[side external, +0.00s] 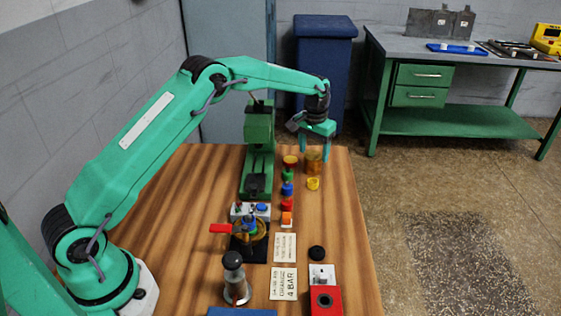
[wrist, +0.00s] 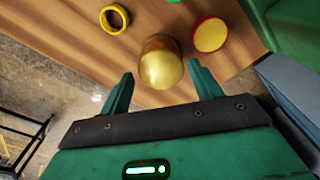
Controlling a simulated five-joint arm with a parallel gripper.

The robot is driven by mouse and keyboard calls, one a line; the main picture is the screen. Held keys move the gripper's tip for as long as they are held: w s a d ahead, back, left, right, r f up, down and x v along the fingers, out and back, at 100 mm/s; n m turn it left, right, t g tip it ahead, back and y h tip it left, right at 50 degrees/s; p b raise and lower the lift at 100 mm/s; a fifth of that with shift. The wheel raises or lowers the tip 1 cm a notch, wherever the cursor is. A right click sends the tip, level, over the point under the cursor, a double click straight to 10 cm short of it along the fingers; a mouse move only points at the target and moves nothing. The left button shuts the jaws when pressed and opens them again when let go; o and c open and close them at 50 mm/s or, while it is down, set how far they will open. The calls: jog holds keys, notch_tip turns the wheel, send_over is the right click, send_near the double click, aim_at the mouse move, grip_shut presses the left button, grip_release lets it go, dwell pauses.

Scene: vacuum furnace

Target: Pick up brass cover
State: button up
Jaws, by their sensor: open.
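The brass cover (wrist: 160,66) is a shiny gold domed cylinder, seen from above in the wrist view. In the side view the brass cover (side external: 314,165) stands upright near the far right edge of the wooden table. My gripper (side external: 314,154) is above it, pointing down. In the wrist view my gripper (wrist: 162,72) is open, with one finger on either side of the cover. Gaps show between the cover and both fingers, and the jaws hold nothing. Part of the cover is hidden by a finger in the side view.
A yellow ring (side external: 313,184) lies in front of the cover. A red-and-yellow round piece (side external: 290,161) is close on its left. Several coloured pieces line up nearer, beside a green machine (side external: 258,150). The table's far edge is close behind.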

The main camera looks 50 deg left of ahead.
aim_at(313, 154)
jog(key=shift+a+f, duration=0.1)
jog(key=shift+f, duration=1.85)
jog(key=shift+c, duration=0.4)
jog(key=c, duration=0.8)
